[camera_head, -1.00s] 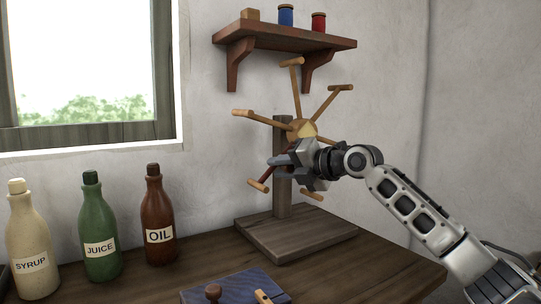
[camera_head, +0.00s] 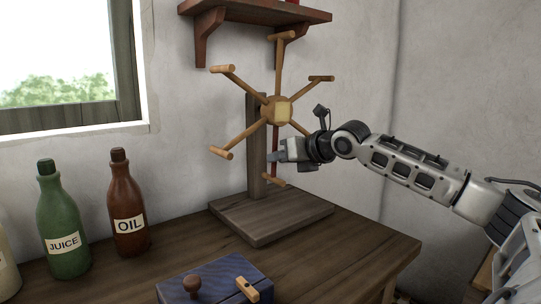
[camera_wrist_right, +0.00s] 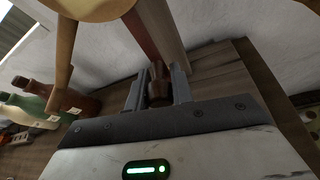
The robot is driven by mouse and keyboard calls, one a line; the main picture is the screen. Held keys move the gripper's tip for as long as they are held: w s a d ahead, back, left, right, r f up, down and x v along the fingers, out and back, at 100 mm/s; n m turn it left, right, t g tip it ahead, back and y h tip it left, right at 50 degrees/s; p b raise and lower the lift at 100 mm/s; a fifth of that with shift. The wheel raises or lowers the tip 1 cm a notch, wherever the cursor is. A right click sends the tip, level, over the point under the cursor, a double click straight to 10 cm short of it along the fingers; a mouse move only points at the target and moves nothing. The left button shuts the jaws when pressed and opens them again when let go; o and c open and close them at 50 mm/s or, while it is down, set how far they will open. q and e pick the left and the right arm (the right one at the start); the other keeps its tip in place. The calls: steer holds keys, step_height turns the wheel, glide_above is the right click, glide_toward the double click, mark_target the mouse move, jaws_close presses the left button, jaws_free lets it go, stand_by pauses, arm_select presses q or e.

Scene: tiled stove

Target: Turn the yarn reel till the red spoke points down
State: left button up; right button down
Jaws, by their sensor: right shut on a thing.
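The yarn reel has a round wooden hub (camera_head: 277,110) and several light wooden spokes with cross pegs, on an upright post (camera_head: 256,160) with a flat base (camera_head: 270,215). My right gripper (camera_head: 279,157) reaches in from the right and is shut on the red spoke's lower part. In the right wrist view a dark brown piece (camera_wrist_right: 158,85) sits between the two fingers. My left gripper is not in view.
A blue box (camera_head: 215,280) with a knob lies at the table's front. Green juice (camera_head: 62,225) and brown oil (camera_head: 127,210) bottles stand at the left. A wall shelf (camera_head: 255,14) hangs just above the reel. The table right of the base is clear.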

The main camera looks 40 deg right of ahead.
steer(key=shift+d, duration=0.25)
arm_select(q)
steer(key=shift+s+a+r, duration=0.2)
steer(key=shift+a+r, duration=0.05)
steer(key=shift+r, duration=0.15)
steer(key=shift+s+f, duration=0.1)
arm_select(e)
steer(key=c, duration=1.2)
jaws_free()
steer(key=shift+s+d, duration=0.1)
